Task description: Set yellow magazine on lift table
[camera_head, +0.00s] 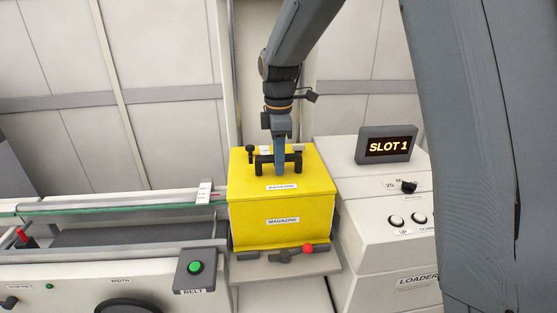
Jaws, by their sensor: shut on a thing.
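The yellow magazine (272,223) is a box with white labels on its top and front. It stands upright over the grey lift table (285,266), between the conveyor and the loader. I cannot tell whether its underside fully touches the table. My gripper (283,166) comes down from above and is shut on the black handle (264,165) on the magazine's lid. A lever with a red knob (307,248) is at the table's front, close to the magazine's lower front edge.
The belt conveyor (130,232) with its green BELT button (195,267) is on the left. The loader (385,235), with buttons and a SLOT 1 display (388,146), is close on the right. A panelled wall (165,60) is behind. Little room shows either side of the magazine.

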